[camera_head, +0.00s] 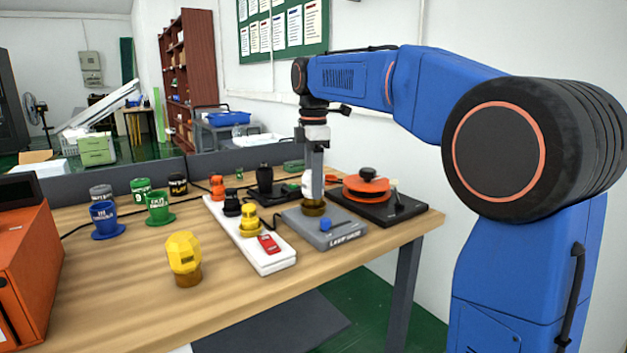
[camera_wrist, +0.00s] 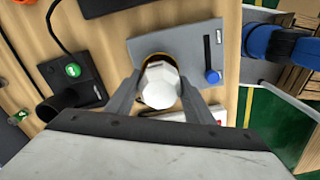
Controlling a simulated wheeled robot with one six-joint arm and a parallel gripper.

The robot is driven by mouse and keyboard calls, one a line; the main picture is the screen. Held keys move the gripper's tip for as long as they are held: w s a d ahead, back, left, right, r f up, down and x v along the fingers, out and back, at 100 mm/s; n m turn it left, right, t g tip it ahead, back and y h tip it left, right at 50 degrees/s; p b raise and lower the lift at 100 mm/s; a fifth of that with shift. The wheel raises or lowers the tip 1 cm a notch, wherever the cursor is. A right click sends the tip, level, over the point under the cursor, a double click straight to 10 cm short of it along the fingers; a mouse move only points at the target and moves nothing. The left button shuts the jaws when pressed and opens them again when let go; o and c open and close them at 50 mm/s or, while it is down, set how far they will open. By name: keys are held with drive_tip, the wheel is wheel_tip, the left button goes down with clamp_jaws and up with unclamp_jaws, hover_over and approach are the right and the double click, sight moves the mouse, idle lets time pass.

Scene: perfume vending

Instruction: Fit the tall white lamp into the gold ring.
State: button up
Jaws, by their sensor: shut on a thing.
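The white lamp (camera_wrist: 161,86) shows in the wrist view as a pale faceted top between my two fingers. My gripper (camera_wrist: 158,95) is shut on it. The gold ring (camera_head: 314,208) sits on a grey base plate (camera_head: 335,235) with a blue knob. In the wrist view the ring (camera_wrist: 152,57) shows as a gold edge behind and around the lamp. In the head view my gripper (camera_head: 316,195) points straight down directly over the ring and hides most of the lamp. Whether the lamp's lower end is inside the ring cannot be told.
A yellow faceted lamp (camera_head: 184,252) stands on the table's front. A white strip (camera_head: 264,262) with coloured knobs lies left of the base plate. A black plate with an orange disc (camera_head: 366,188) lies to the right. Several cups stand at the back left. The front left table is mostly clear.

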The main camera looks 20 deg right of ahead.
drive_tip(key=shift+f, duration=0.35)
idle(0.3)
drive_tip(key=o, duration=1.2)
wheel_tip(320, 180, up, 16)
drive_tip(key=s+d+f+m+t, duration=0.4)
drive_tip(key=s+f+m, duration=0.5)
drive_tip(key=s+f, duration=0.6)
drive_tip(key=s+d+f+m, duration=0.3)
drive_tip(key=s+f+m, duration=0.5)
drive_tip(key=s+f, duration=1)
wheel_tip(320, 180, down, 4)
drive_tip(key=shift+s+r+t, duration=0.15)
drive_tip(key=shift+s+t, duration=0.1)
drive_tip(key=shift+t, duration=0.15)
